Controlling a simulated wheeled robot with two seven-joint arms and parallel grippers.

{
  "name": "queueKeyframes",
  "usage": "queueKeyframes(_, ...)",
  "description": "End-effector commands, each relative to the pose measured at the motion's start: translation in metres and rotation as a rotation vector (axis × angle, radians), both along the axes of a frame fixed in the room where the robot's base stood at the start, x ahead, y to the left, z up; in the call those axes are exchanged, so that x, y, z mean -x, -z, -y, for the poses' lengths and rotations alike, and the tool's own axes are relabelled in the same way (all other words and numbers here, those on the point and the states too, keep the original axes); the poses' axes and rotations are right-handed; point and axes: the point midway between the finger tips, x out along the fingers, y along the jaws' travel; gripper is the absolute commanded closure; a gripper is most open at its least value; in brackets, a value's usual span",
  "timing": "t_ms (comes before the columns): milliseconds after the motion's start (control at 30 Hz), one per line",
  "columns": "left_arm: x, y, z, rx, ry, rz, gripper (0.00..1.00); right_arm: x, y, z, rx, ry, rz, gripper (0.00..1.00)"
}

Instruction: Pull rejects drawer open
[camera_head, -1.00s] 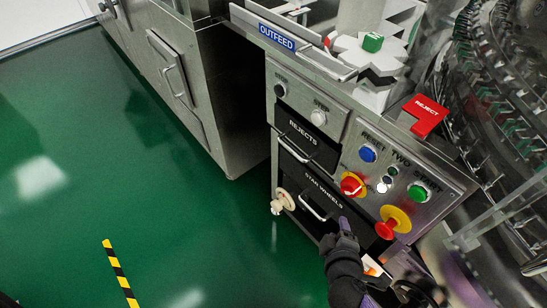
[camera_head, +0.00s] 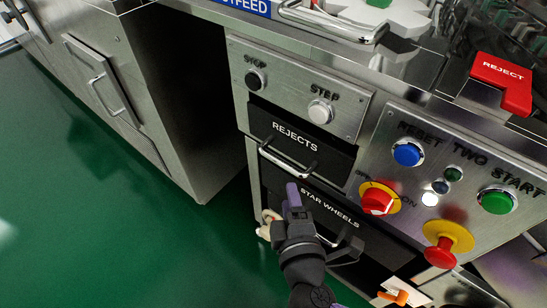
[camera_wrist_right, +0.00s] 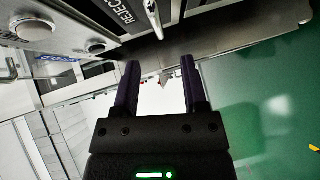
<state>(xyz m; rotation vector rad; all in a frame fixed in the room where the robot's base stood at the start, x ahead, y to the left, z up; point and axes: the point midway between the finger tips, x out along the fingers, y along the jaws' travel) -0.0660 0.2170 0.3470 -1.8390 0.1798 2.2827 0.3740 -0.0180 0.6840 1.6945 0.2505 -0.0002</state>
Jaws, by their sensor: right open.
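The handle (camera_wrist_right: 152,18) and part of the drawer label show beyond the fingertips there, at the top. My left gripper is not in view.
The star wheels drawer (camera_head: 325,206) with its handle lies directly below, partly behind my right gripper. A cream knob (camera_head: 265,226) sticks out at its left. Buttons and a red-yellow emergency stop (camera_head: 441,254) are to the right. Green floor is free at left.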

Motion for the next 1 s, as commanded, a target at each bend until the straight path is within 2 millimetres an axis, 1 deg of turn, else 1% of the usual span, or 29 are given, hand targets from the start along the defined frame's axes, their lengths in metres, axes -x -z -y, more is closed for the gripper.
queueKeyframes(67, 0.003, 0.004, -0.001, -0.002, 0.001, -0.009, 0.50, -0.011, 0.002, -0.002, -0.001, 0.001, 0.005, 0.45)
queueKeyframes(200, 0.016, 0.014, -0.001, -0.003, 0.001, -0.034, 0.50, -0.045, 0.008, -0.008, 0.000, 0.000, 0.004, 0.45)
queueKeyframes(300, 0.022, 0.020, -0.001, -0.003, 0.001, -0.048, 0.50, -0.066, 0.012, -0.011, 0.000, 0.000, 0.002, 0.45)
queueKeyframes(400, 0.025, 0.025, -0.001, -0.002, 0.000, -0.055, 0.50, -0.081, 0.014, -0.014, 0.000, 0.000, 0.000, 0.45)
queueKeyframes(567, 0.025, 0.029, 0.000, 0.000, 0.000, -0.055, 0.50, -0.093, 0.013, -0.016, 0.000, 0.000, 0.000, 0.45)
queueKeyframes(800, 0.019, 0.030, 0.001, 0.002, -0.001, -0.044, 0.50, -0.094, 0.011, -0.016, 0.000, 0.000, 0.001, 0.45)
queueKeyframes(833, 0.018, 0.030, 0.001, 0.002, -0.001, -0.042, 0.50, -0.094, 0.011, -0.016, 0.000, 0.000, 0.001, 0.49)
queueKeyframes(867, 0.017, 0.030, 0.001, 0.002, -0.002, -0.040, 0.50, -0.094, 0.012, -0.016, 0.000, 0.000, 0.001, 0.55)
queueKeyframes(900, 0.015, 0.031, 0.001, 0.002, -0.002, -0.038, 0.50, -0.094, 0.012, -0.016, 0.000, 0.000, 0.001, 0.64)
queueKeyframes(967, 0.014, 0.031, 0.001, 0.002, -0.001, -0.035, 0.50, -0.094, 0.012, -0.016, 0.000, 0.000, 0.001, 0.76)
queueKeyframes(1000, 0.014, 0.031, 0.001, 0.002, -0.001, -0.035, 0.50, -0.094, 0.012, -0.016, 0.000, 0.000, 0.001, 0.85)
